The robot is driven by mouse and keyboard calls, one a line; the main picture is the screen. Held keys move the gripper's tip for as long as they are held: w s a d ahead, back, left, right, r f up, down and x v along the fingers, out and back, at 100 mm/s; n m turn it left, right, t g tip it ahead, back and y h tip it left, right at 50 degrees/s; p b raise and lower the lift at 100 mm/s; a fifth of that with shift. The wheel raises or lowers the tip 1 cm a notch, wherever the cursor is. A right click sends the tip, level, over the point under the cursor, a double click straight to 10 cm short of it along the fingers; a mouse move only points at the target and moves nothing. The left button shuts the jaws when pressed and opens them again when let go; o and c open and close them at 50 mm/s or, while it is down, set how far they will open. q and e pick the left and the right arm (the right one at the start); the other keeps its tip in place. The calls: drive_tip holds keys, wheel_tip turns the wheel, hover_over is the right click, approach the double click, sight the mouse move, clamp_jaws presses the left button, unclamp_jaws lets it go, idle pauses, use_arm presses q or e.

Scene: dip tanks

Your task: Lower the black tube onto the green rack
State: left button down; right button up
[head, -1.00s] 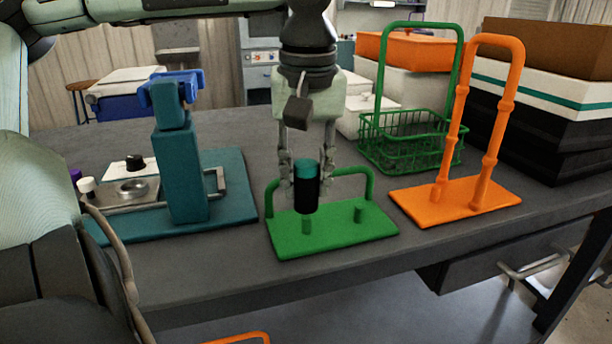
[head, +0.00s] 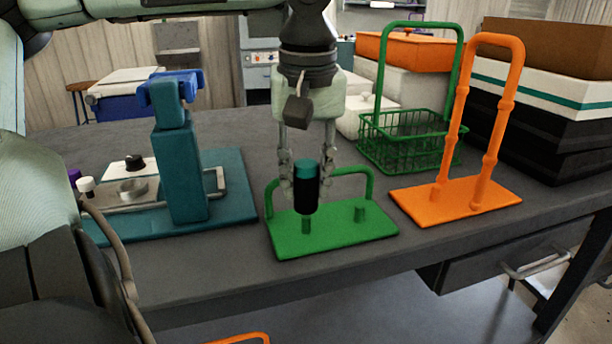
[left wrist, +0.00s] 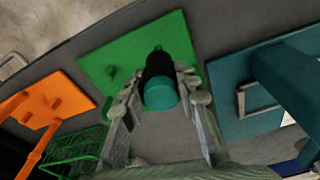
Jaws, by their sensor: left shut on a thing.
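The black tube (head: 306,196) has a teal cap and is upright between the fingers of my left gripper (head: 306,178), which is shut on it. The green rack (head: 335,236) is a flat plate with short pegs and a low green handle behind. The tube is over the left front peg, whose lower part shows beneath it. I cannot tell whether the tube touches the peg. In the left wrist view the tube's teal cap (left wrist: 165,94) is between the fingers (left wrist: 160,97), with the green rack (left wrist: 110,60) beyond. My right gripper is not in view.
An orange rack (head: 465,205) with a tall handle stands to the right. A green wire basket (head: 405,150) is behind. A teal stand (head: 180,175) with a blue clamp is at the left. Stacked boxes (head: 560,95) fill the back right. The table's front strip is clear.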

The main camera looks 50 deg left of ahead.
sight(306, 163)
use_arm(q)
drive_tip(key=shift+f, duration=0.15)
idle(0.4)
drive_tip(key=shift+f+b, duration=1.65)
drive_tip(key=shift+f, duration=0.2)
idle(0.3)
idle(0.5)
drive_tip(key=c, duration=0.6)
unclamp_jaws()
drive_tip(key=shift+r+p, duration=1.95)
drive_tip(key=shift+r, duration=2.05)
